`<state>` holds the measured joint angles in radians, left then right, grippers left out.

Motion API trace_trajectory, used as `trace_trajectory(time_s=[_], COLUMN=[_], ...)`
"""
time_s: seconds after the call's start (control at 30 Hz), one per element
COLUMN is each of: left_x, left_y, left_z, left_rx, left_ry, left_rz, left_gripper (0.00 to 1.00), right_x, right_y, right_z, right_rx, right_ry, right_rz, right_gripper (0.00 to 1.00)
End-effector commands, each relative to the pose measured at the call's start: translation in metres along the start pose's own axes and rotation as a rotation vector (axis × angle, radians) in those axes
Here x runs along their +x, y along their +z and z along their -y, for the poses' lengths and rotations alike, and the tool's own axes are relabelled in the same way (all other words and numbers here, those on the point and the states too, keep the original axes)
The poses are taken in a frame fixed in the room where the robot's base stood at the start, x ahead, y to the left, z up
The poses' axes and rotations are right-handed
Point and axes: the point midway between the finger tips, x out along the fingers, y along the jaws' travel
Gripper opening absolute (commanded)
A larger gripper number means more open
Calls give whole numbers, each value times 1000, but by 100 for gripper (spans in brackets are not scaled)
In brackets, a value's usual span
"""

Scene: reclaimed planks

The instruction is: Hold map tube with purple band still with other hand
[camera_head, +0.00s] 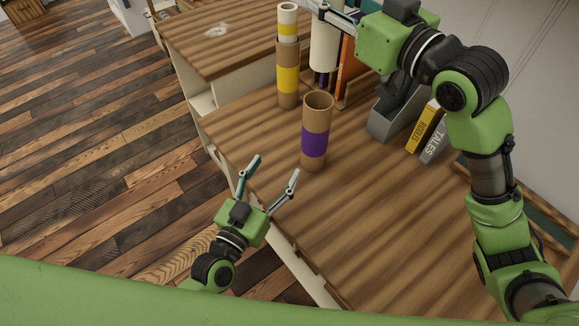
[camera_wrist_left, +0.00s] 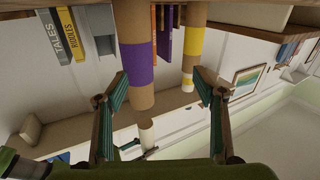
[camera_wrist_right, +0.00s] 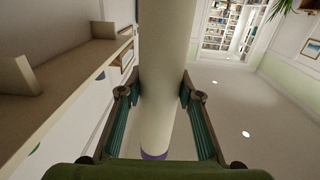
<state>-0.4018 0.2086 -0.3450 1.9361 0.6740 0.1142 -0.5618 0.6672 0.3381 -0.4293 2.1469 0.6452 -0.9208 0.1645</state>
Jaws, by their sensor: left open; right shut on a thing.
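The map tube with purple band (camera_head: 315,141) stands upright on the wooden desk, brown with an open top. In the left wrist view the same tube (camera_wrist_left: 137,62) appears upside down, between the lines of my fingers. My left gripper (camera_head: 275,166) is open and empty at the desk's near left edge, short of the tube and not touching it. My right gripper (camera_head: 328,14), partly cut off at the top, is shut on a cream roll (camera_wrist_right: 162,70). The roll also shows in the head view (camera_head: 325,46), upright behind the purple-banded tube. A purple edge shows at one end of it.
A tube with yellow band (camera_head: 288,80) stands behind, a pale roll in it. A grey holder (camera_head: 390,112), a yellow book (camera_head: 425,127) and a grey book (camera_head: 434,143) are to the right. The desk front (camera_head: 370,225) is clear.

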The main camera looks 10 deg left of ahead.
Motion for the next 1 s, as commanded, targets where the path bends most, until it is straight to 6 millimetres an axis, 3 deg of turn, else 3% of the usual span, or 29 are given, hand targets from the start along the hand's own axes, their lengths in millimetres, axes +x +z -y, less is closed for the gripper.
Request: trace_trajectory(time_s=[0.1,0.2,0.37,0.8,1.0], left_x=[8,11,24,104,124], left_y=[-17,-22,-23,-22,-21], left_z=[-26,-36,-40,-48,-50], left_rx=[39,57,63,61,62], left_ry=[69,98,105,105,104], left_rz=[6,10,11,12,13], left_gripper=[63,63,63,63,63], right_x=[0,0,0,0,0], right_y=[0,0,0,0,0], right_z=[0,0,0,0,0], right_rx=[0,0,0,0,0], right_ry=[0,0,0,0,0], right_rz=[-1,-1,-1,-1,-1], right_gripper=[11,11,11,11,11])
